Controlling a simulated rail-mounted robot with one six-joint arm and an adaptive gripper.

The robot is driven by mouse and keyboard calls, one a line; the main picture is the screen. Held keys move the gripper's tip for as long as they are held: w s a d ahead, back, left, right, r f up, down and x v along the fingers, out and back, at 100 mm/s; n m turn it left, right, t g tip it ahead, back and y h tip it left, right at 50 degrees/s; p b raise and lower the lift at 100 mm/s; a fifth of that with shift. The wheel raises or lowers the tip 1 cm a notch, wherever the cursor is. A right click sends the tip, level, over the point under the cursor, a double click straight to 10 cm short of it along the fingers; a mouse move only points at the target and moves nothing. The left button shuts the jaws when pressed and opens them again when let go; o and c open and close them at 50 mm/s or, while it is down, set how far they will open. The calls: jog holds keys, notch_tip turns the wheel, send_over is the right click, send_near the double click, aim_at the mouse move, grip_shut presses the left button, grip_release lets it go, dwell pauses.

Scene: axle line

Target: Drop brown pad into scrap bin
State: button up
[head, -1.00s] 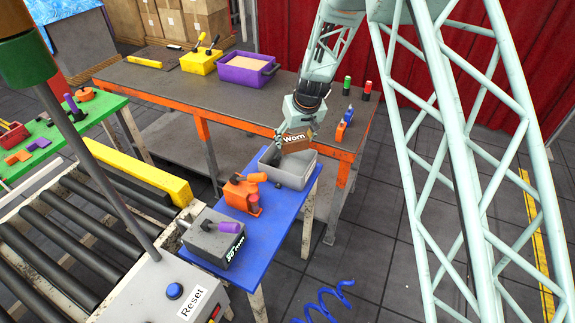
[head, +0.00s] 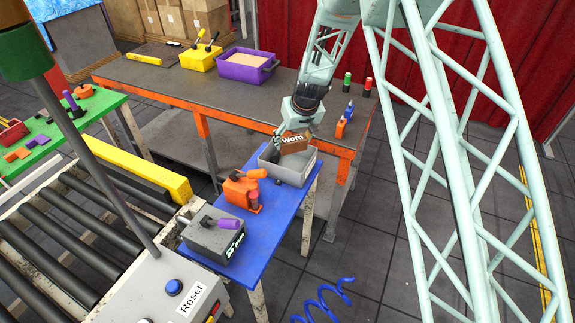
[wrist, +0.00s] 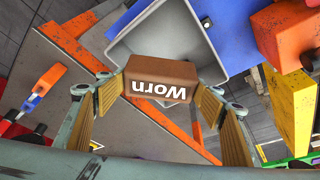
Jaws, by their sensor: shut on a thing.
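The brown pad (head: 293,144), marked "Worn", is held in my gripper (head: 293,138). In the wrist view the pad (wrist: 160,82) sits between my two yellowish finger pads, and my gripper (wrist: 163,95) is shut on it. The scrap bin is the grey open box (head: 287,174) on the blue table. The pad is over the back part of the bin's opening in the head view. In the wrist view the bin (wrist: 236,45) lies beyond and below the pad, which covers part of its opening. The inside I can see is empty.
The blue table (head: 272,235) also carries an orange device (head: 240,190) and a grey box with a purple handle (head: 215,235). Behind stands an orange-edged workbench (head: 190,95) with a purple tray (head: 247,67) and a yellow box (head: 202,57). A roller conveyor (head: 50,240) runs at left.

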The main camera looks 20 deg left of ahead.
aim_at(293, 147)
jog(key=shift+f+b, duration=0.6)
jog(key=shift+f, duration=1.2)
jog(key=o, duration=1.1)
jog(key=shift+c, duration=0.2)
jog(key=shift+r, duration=0.2)
jog(key=v, duration=1.1)
jog(key=shift+s+d+r, duration=0.15)
jog(key=shift+d+r, duration=0.05)
jog(key=shift+r, duration=0.05)
